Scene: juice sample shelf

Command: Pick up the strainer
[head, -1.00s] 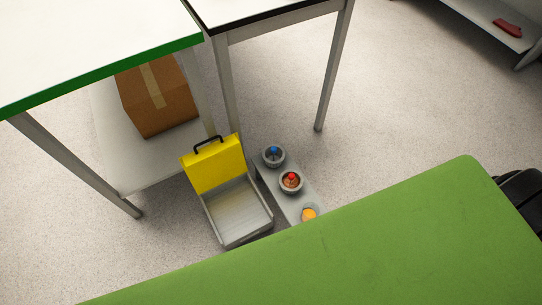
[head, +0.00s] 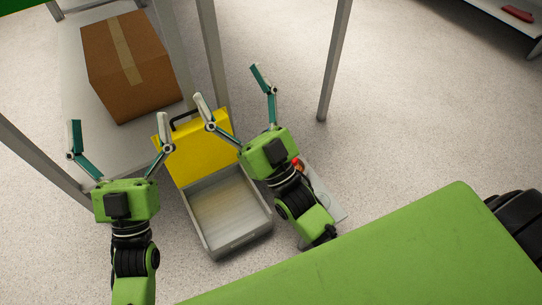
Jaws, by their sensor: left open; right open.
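I cannot make out a strainer for sure in the head view. My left gripper (head: 117,120) is open and empty, in front of the cardboard box and left of the yellow-lidded case. My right gripper (head: 230,85) is open and empty, its fingers reaching past the case's yellow lid. Its body and arm cover most of the grey board (head: 328,192) on the floor and the bowls on it. Only a bit of a red-orange item (head: 297,163) shows beside the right gripper.
An open grey case (head: 230,208) with a yellow lid (head: 205,150) lies between my arms. A cardboard box (head: 130,68) sits on a low white shelf (head: 68,50). Table legs (head: 335,65) stand behind. The speckled floor at right (head: 430,110) is clear.

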